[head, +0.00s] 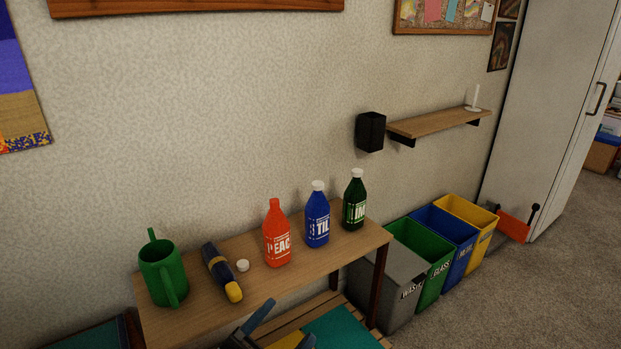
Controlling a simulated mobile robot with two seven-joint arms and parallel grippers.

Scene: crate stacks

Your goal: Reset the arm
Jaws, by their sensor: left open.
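My left gripper (286,324) shows at the bottom edge, in front of the wooden table (205,318). Its dark blue-grey fingers are apart and I see nothing between them. Most of the left arm is outside the picture. My right gripper is not in view.
On the table stand a green mug (163,274), a red bottle (277,236), a blue bottle (317,218) and a dark green bottle (354,203). Several bins (392,290) stand right.

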